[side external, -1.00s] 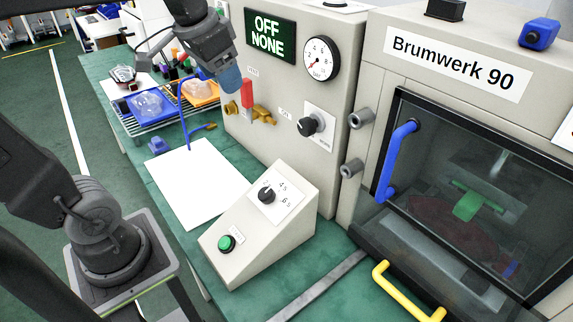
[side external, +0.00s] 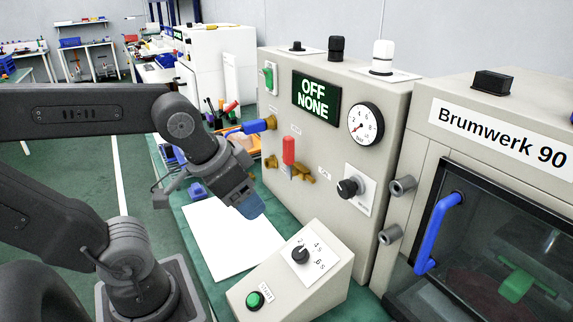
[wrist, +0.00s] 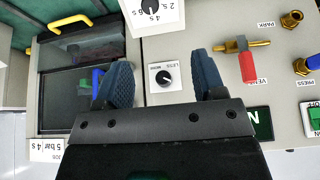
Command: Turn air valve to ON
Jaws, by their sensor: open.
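The brass valve with a red lever (side external: 289,150) is on the front of the grey panel, and its lever points up. It also shows in the wrist view as a red lever (wrist: 248,66) beside a label that seems to read VENT. A green switch (side external: 269,77) is at the panel's upper left; in the wrist view its green part (wrist: 316,118) is beside the word OFF. The display (side external: 314,97) reads OFF NONE. My gripper (side external: 248,205) is open and empty, apart from the panel. In the wrist view a black knob (wrist: 164,78) appears between the fingers (wrist: 165,80).
A blue-ended fitting (side external: 258,125) projects from the panel left of the lever. The gauge (side external: 365,123) needle is low. A sloped box (side external: 285,300) with a dial and green button stands in front. White paper (side external: 215,240) lies on the bench. The Brumwerk 90 cabinet (side external: 425,170) stands right.

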